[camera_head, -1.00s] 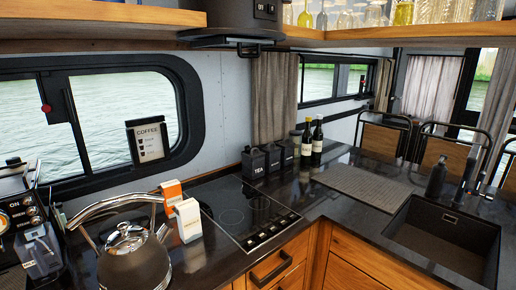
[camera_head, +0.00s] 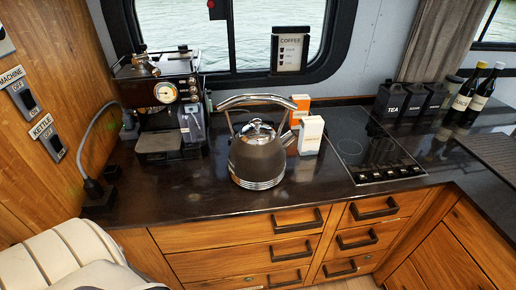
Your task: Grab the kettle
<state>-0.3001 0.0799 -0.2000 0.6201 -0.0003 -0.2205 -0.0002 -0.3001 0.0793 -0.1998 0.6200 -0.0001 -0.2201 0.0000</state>
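The kettle (camera_head: 257,157) stands upright on the dark counter, near the middle of the head view. It has a dark grey body, a shiny metal lid and base ring, and a large arched metal handle (camera_head: 257,100) over the top. Its spout points to the right. Neither of my grippers shows in this view, and nothing is touching the handle.
A coffee machine (camera_head: 160,105) stands left of the kettle. An orange-and-white box (camera_head: 299,108) and a white box (camera_head: 311,135) stand close on its right, before the black hob (camera_head: 365,145). The counter (camera_head: 210,195) in front is clear. A cream seat (camera_head: 70,258) is at lower left.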

